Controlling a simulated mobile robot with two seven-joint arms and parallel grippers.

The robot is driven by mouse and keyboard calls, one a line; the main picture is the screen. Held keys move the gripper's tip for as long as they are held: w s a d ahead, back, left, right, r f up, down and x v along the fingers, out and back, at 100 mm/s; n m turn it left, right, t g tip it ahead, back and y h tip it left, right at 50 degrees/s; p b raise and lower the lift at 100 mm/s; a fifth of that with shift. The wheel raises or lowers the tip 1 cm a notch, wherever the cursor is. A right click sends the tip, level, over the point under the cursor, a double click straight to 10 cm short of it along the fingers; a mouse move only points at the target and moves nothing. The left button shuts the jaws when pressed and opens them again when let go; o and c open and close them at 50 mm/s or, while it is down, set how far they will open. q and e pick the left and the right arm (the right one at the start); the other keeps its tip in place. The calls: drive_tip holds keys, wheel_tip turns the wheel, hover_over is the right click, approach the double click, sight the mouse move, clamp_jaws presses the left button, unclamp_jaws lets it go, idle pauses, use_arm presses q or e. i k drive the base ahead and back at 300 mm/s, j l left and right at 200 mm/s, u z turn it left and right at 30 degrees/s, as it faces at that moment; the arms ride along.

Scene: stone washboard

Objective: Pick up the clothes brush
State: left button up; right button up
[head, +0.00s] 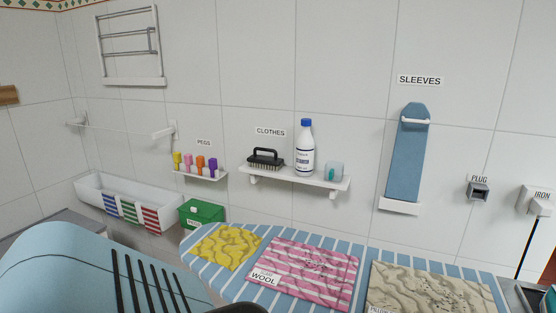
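The clothes brush (266,158) is black with a looped handle on top and bristles below. It rests on the left part of a small white wall shelf (318,181), under a "CLOTHES" label. Its handle faces up and nothing touches it from above. Neither of my grippers shows in the head view.
A white bottle with a blue cap (305,150) and a clear cup (334,171) share the shelf, right of the brush. Coloured pegs (200,164) stand on a smaller shelf to the left. Below is a striped board (228,286) with several cloths. A blue sleeve board (407,155) hangs right.

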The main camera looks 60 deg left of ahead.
sight(255, 161)
drive_tip(key=k+j+z, duration=0.1)
drive_tip(key=j, duration=0.25)
drive_tip(key=k+j+z, duration=0.15)
drive_tip(key=j, duration=0.25)
drive_tip(key=k+j+z, duration=0.1)
drive_tip(key=j, duration=0.25)
drive_tip(key=k+j+z, duration=0.1)
drive_tip(key=j, duration=0.2)
drive_tip(key=k+j+z, duration=0.1)
drive_tip(key=j, duration=0.25)
drive_tip(key=k+j, duration=0.2)
drive_tip(key=j, duration=0.2)
drive_tip(key=k+j, duration=0.25)
drive_tip(key=j, duration=0.2)
drive_tip(key=k+j, duration=0.2)
drive_tip(key=j, duration=0.2)
drive_tip(key=k+j, duration=0.2)
drive_tip(key=j, duration=0.2)
drive_tip(key=z, duration=0.05)
